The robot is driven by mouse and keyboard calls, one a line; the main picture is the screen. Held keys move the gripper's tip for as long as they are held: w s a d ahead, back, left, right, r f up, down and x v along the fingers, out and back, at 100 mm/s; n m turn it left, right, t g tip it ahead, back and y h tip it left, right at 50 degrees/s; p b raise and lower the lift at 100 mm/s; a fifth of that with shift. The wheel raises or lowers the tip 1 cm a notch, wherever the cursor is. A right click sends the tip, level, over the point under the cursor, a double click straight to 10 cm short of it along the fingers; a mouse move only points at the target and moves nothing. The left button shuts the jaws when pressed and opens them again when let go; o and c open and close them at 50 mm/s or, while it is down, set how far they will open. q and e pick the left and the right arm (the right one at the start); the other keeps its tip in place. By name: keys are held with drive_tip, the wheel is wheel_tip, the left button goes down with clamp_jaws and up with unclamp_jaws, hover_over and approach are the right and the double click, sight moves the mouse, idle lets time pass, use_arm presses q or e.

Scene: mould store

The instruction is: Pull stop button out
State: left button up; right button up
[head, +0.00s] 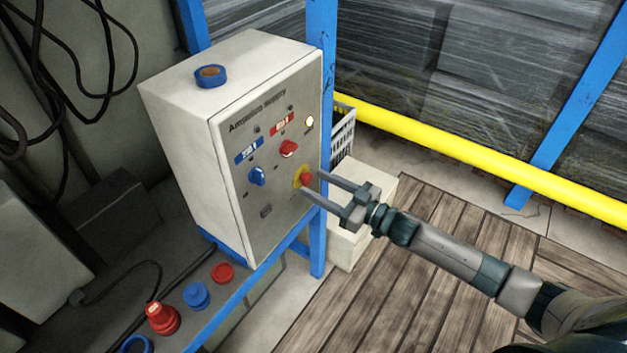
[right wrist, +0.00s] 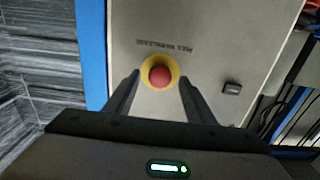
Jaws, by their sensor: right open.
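The stop button (head: 306,180) is a red knob on a yellow round base, low on the right side of the control box's front panel. It also shows in the right wrist view (right wrist: 159,75), near the centre. My right gripper (head: 313,182) is open, with one finger on each side of the button. In the right wrist view its fingers (right wrist: 159,90) flank the button with a gap on both sides. I cannot tell how far the fingertips are from the panel. My left gripper is not in view.
The control box (head: 180,130) carries a blue knob (head: 257,176), a red knob (head: 289,148) and a lit lamp (head: 310,121). A tape roll (head: 210,76) lies on top. Red and blue items (head: 197,296) stand on the bench below. A yellow rail (head: 480,162) runs behind.

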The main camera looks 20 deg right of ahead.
drive_tip(key=shift+x, duration=0.8)
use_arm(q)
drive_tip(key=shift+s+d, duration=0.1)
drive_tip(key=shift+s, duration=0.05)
use_arm(e)
drive_tip(key=shift+w+a, duration=0.15)
drive_tip(key=shift+c, duration=0.6)
